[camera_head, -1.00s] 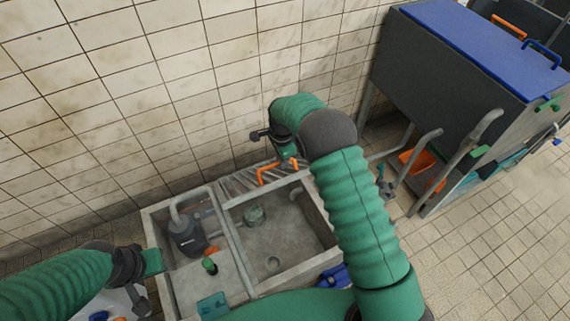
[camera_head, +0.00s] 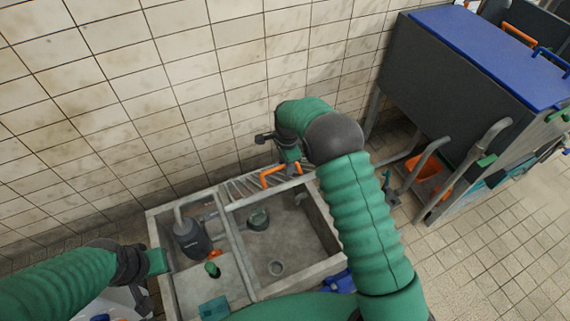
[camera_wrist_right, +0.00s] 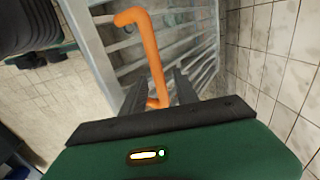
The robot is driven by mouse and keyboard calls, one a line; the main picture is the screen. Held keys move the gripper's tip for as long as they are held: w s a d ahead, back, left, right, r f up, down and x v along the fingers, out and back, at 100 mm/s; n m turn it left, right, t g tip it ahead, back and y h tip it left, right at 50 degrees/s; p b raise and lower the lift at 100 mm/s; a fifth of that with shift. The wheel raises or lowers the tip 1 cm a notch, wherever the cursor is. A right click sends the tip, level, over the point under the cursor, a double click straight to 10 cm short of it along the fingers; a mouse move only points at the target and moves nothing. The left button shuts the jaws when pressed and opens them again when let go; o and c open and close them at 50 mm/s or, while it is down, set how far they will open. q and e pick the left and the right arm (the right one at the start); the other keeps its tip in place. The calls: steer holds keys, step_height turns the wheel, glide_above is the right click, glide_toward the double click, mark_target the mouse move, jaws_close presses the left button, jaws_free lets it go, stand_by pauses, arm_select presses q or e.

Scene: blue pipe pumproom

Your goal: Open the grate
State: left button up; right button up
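The grate (camera_head: 240,188) is a grey barred panel with an orange handle (camera_head: 279,172). In the head view it shows as a narrow slatted strip along the wall side of the pit, partly hidden by my right arm. In the right wrist view the grate (camera_wrist_right: 192,40) fills the upper middle, with its orange handle (camera_wrist_right: 150,52) in front of the bars. My right gripper (camera_wrist_right: 160,84) has its dark fingers apart on either side of the handle's lower end; contact is unclear. My left gripper (camera_head: 150,282) is at the lower left, away from the grate, its fingers unclear.
The concrete pit (camera_head: 335,236) lies uncovered below, with a dark pump (camera_head: 190,238) in its left compartment. The tiled wall (camera_head: 150,90) is close behind the grate. A dark cabinet with a blue top (camera_head: 490,50) and bent grey pipes (camera_head: 478,150) stand at right. Tiled floor is clear at lower right.

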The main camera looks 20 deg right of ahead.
step_height(320, 180, up, 17)
steer(key=p, duration=0.2)
steer(key=shift+s+f, duration=0.2)
steer(key=shift+s, duration=0.25)
